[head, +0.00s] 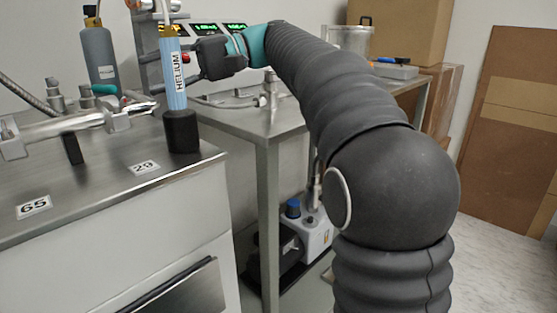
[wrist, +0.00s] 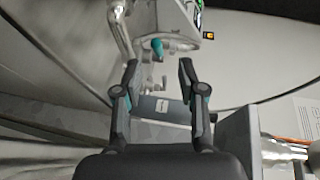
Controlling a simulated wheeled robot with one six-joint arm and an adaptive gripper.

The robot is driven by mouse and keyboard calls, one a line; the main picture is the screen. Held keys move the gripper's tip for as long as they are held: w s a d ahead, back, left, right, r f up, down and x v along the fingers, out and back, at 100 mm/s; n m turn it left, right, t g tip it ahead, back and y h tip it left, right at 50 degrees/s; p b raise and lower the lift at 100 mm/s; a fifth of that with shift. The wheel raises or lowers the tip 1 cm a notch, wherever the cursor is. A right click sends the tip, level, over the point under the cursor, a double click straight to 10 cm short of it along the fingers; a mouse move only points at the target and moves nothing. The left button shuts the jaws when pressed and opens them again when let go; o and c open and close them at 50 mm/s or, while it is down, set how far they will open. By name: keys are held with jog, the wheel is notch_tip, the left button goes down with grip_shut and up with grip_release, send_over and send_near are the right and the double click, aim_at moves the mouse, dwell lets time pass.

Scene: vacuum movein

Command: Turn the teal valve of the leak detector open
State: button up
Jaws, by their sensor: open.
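In the wrist view a small teal valve handle (wrist: 157,47) stands beyond my gripper (wrist: 158,76), between and just past the two fingertips. The fingers are spread apart with nothing between them, and do not appear to touch it. The leak detector, a grey housing with green displays (wrist: 198,18), is at the top of the wrist view. In the head view its display panel (head: 203,29) is behind my gripper (head: 208,58), which is seen from the side. I cannot make out this valve in the head view; my gripper may hide it.
A blue HELIUM cylinder (head: 173,75) in a black base stands on the near bench (head: 75,205). A steel table (head: 235,120) lies under my arm. Cardboard boxes (head: 412,25) and a tray (head: 395,71) are behind.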

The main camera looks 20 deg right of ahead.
jog(key=s+a+r+t+h+p, duration=0.1)
jog(key=s+a+r+t+h, duration=0.4)
jog(key=s+r, duration=0.5)
jog(key=s+d+n+t+h, duration=0.1)
jog(key=s+d+t, duration=0.1)
jog(key=d, duration=0.1)
jog(key=s+d+f+n+t+h+p, duration=0.1)
jog(key=s+d+t+h, duration=0.1)
jog(key=d, duration=0.2)
jog(key=s+d+n+t+h+p, duration=0.1)
jog(key=s+d+t+h, duration=0.1)
jog(key=d, duration=0.2)
jog(key=shift+s+f, duration=0.3)
jog(key=shift+s, duration=0.05)
jog(key=d+f+m+h+p, duration=0.1)
jog(key=d+f, duration=0.2)
jog(key=f, duration=0.3)
jog(key=d+f+m+h, duration=0.1)
jog(key=d+f+h, duration=0.1)
jog(key=f, duration=0.5)
jog(key=s+d+f+g+h+p, duration=0.1)
jog(key=d+f, duration=0.3)
jog(key=f, duration=0.3)
jog(key=shift+d+m+p, duration=0.3)
jog(key=shift+d+m, duration=0.1)
jog(key=shift+f, duration=0.1)
